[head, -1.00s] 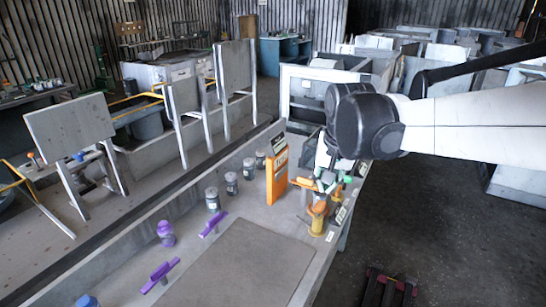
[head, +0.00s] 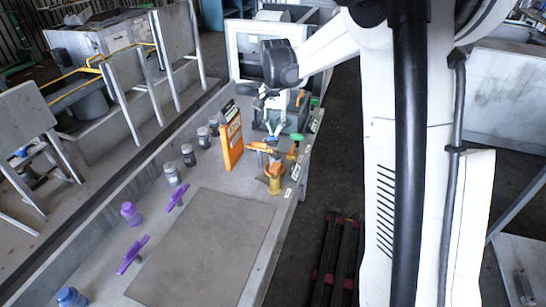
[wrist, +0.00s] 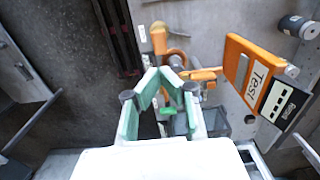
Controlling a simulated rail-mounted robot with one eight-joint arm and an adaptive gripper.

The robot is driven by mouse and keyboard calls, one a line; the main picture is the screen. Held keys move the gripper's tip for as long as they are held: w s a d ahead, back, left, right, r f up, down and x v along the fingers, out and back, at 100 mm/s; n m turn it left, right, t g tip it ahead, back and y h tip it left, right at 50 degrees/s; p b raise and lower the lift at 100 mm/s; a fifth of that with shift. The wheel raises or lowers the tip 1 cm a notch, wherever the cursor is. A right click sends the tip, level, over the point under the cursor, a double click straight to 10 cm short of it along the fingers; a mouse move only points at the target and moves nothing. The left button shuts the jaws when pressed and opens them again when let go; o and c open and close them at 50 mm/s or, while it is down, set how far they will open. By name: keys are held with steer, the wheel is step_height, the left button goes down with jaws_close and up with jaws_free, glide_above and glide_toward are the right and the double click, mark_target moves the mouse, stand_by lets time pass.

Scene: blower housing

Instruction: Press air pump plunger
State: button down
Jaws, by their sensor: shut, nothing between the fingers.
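I cannot pick out the air pump for certain. A yellow-orange upright object (head: 274,180) with an orange bar-like part (head: 262,147) beside it stands near the bench's right edge, and may be it. In the wrist view this upright object (wrist: 158,38) is just beyond my fingertips, with the orange bar (wrist: 203,75) to their right. My gripper (head: 271,128) is shut and empty, behind these orange parts in the head view. Its green pads (wrist: 160,73) meet at the tips in the wrist view. Contact with anything is not clear.
An orange box marked "Test" (wrist: 258,75) stands left of my gripper in the head view (head: 232,140). A dark bin (head: 292,118) and green pieces (head: 296,137) are close by. Several jars (head: 188,155) and purple handles (head: 132,256) line the left. A bare mat (head: 205,245) lies in front.

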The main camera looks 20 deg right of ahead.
mark_target(275, 166)
steer(key=shift+w+d+f, duration=0.15)
steer(key=shift+w+f, duration=0.05)
steer(key=shift+w, duration=0.05)
step_height(275, 166, down, 14)
steer(key=shift+r+p, duration=0.1)
steer(key=shift+p, duration=1)
